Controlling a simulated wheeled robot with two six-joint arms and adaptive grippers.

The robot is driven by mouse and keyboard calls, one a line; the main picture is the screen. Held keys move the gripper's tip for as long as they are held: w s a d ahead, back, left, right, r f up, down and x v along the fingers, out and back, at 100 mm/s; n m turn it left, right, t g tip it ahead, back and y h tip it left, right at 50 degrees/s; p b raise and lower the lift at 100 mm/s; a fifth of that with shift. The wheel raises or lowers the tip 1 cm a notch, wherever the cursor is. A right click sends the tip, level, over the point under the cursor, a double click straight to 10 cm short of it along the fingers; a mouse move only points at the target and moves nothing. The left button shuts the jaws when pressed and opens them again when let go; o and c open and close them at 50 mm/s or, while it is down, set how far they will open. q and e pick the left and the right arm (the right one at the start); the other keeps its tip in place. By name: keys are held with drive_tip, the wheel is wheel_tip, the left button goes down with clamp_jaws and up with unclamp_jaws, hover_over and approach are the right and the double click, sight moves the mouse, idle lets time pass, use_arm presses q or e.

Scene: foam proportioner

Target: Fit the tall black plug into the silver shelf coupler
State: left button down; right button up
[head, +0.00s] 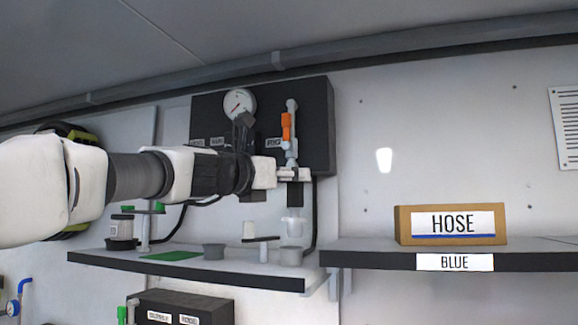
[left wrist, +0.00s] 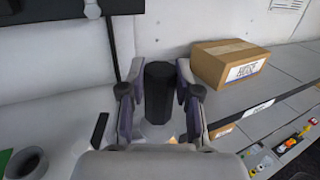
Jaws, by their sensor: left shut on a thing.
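My left gripper (head: 292,174) is shut on the tall black plug (left wrist: 159,92), which stands upright between its two fingers in the left wrist view. In the head view the plug's dark lower part (head: 295,196) shows below the fingers. The gripper holds it in the air above the right end of the left shelf. A silver-grey round coupler (head: 291,255) sits on that shelf, below the plug and apart from it. A pale translucent cup shape (head: 293,223) shows between them; what bears it is unclear. My right gripper is not in view.
The left shelf (head: 190,276) also holds another grey cup (head: 213,251), a green mat (head: 172,255) and a small stand (head: 262,240). A black panel (head: 317,120) with a gauge (head: 239,104) and orange-handled valve (head: 287,126) is behind. A HOSE box (head: 451,225) stands on the right shelf.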

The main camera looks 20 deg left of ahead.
sight(288, 199)
use_arm(q)
drive_tip(key=w+a+f, duration=0.2)
drive_tip(key=w+f, duration=0.2)
drive_tip(key=w, duration=0.1)
drive_tip(key=c, duration=0.8)
unclamp_jaws()
drive_tip(key=shift+w+a, duration=0.15)
drive_tip(key=shift+w, duration=0.05)
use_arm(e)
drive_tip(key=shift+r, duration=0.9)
use_arm(q)
drive_tip(key=shift+s, duration=0.1)
